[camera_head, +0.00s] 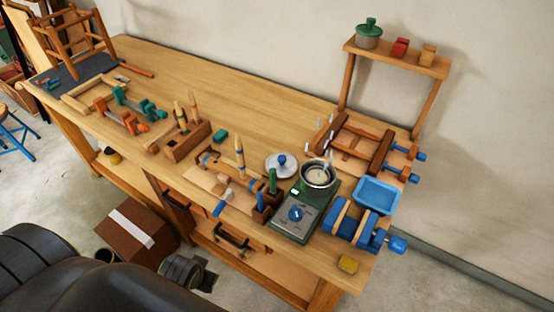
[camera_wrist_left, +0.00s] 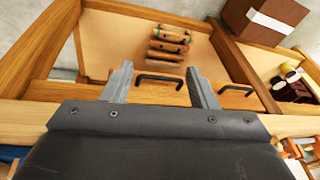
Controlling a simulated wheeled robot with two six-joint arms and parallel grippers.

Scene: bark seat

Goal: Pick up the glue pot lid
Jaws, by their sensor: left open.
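A round, pale grey lid with a blue knob (camera_head: 282,163) lies flat on the workbench in the head view. It is just left of an open metal glue pot (camera_head: 318,179), which stands on a green heater with a blue dial (camera_head: 297,214). Steam rises from the pot. My left gripper (camera_wrist_left: 157,84) shows only in the left wrist view. Its two fingers are apart with nothing between them, in front of the bench's lower part. The lid is not in that view. My right gripper is in neither view.
Handled tools in a wooden block (camera_head: 186,139) stand left of the lid. A blue tray (camera_head: 377,196) and a blue vise (camera_head: 358,224) are to the right. A small shelf (camera_head: 395,57) holds a green-lidded pot (camera_head: 368,37). Drawer handles (camera_wrist_left: 160,80) face my left gripper.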

